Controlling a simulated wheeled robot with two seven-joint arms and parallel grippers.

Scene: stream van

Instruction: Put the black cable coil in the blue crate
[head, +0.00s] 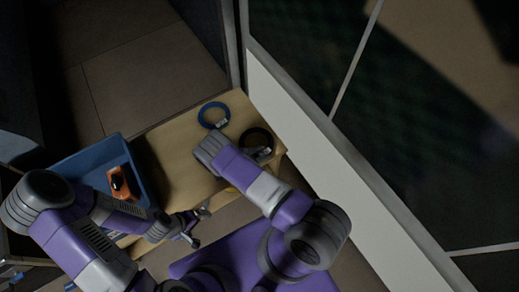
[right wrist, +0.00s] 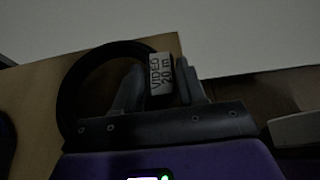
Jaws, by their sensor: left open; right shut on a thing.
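The black cable coil (head: 257,137) is at the right end of the wooden table. In the right wrist view the coil (right wrist: 75,85) has a white tag reading "VIDEO 20 m" (right wrist: 161,75) between the fingers. My right gripper (head: 262,153) is shut on the coil at this tag; I cannot tell whether the coil is clear of the table. The blue crate (head: 88,155) stands at the table's left end, with an orange and black thing (head: 121,183) inside. My left gripper (head: 200,226) is open and empty near the table's front edge, right of the crate. My left arm hides the crate's front part.
A blue cable coil (head: 213,115) with a pale tag lies on the wooden table (head: 168,150), left of the black coil. A white wall panel (head: 330,150) runs along the table's right side. The table is bare between the crate and the blue coil.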

